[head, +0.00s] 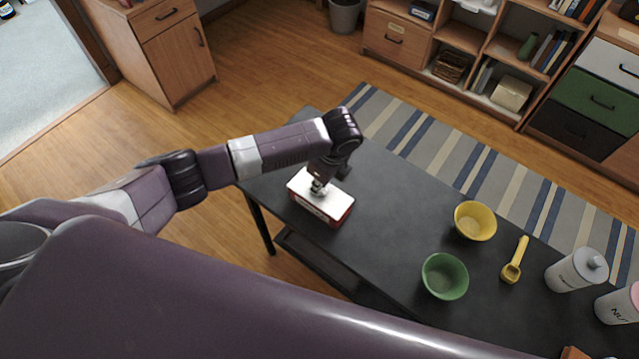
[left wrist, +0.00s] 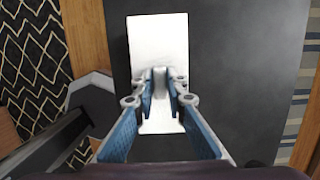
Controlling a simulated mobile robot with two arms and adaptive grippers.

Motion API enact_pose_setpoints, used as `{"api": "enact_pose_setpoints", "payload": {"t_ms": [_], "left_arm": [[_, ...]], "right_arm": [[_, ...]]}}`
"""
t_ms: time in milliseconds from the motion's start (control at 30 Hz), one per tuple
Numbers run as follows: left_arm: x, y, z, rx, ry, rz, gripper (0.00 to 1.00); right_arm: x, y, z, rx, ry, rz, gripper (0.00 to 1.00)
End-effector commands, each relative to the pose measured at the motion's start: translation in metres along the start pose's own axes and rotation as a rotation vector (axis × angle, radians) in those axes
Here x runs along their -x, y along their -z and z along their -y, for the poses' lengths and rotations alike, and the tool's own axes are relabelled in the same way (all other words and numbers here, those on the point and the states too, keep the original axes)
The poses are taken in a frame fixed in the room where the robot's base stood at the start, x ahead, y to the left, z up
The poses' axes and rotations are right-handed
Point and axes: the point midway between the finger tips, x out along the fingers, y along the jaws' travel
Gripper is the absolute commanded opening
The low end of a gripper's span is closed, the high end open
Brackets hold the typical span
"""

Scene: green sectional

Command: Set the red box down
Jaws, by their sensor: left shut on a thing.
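The red box (head: 334,201) has a white top and red sides. It is at the left end of the dark table (head: 395,205) in the head view. My left gripper (head: 318,187) comes down on it from above and is shut on it. In the left wrist view, the white top of the box (left wrist: 158,45) lies ahead of and between the blue-padded fingers of my left gripper (left wrist: 159,98). I cannot tell whether the underside of the box touches the table. My right gripper is not in view.
A green bowl (head: 445,276), a yellow bowl (head: 475,221), a yellow scoop (head: 515,260) and a white canister (head: 577,270) stand farther right on the table. The tabletop between the box and the bowls is clear. The table's left edge is close to the box.

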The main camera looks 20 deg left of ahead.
Motion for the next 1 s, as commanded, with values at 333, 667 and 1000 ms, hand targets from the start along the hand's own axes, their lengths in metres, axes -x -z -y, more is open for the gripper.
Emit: {"api": "enact_pose_setpoints", "payload": {"t_ms": [333, 667, 1000], "left_arm": [[-0.002, 0.000, 0.000, 0.000, 0.000, 0.000, 0.30], [0.016, 0.000, 0.002, 0.000, 0.003, -0.001, 0.30], [0.087, 0.000, 0.002, 0.000, 0.004, -0.001, 0.30]], "right_arm": [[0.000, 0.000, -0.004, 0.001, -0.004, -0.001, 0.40], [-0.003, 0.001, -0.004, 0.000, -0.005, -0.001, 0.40], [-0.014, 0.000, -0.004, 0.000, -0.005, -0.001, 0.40]]}}
